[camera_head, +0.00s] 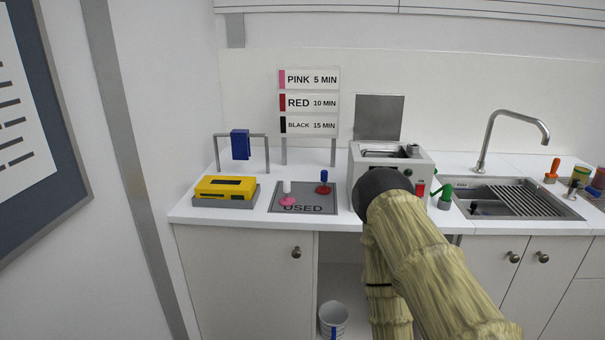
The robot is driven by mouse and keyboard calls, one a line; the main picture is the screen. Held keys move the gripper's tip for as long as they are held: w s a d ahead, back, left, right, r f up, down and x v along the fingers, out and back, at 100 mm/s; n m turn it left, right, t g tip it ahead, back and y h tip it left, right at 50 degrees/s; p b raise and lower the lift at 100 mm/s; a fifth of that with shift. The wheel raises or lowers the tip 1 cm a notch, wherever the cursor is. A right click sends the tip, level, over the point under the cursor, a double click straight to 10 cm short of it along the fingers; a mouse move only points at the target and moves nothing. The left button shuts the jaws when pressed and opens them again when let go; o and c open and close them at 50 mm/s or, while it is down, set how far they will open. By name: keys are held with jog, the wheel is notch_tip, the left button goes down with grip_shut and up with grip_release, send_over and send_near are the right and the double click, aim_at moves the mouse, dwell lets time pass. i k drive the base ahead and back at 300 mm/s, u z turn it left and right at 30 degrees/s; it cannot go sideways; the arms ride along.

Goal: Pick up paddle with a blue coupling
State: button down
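A paddle with a blue coupling (324,177) stands upright on the right part of the grey mat marked USED (303,207). Its base is a red disc. A second paddle, with a white coupling and a pink disc (287,200), stands to its left on the same mat. My arm, in a tan sleeve with a dark rounded end, rises from the lower right in front of the counter. My gripper is not seen.
A yellow case (226,187) sits in a grey tray left of the mat. A blue cloth (240,144) hangs on a rail behind it. A metal box with an open lid (390,155), a sink (513,199) and small coloured items stand right. A white bucket (333,316) is below.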

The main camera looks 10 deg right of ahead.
aim_at(323, 190)
jog(key=u, duration=0.05)
jog(key=k, duration=0.3)
jog(key=u, duration=0.85)
jog(key=i, duration=0.8)
jog(key=z, duration=0.65)
jog(key=i, duration=0.9)
jog(key=z, duration=0.75)
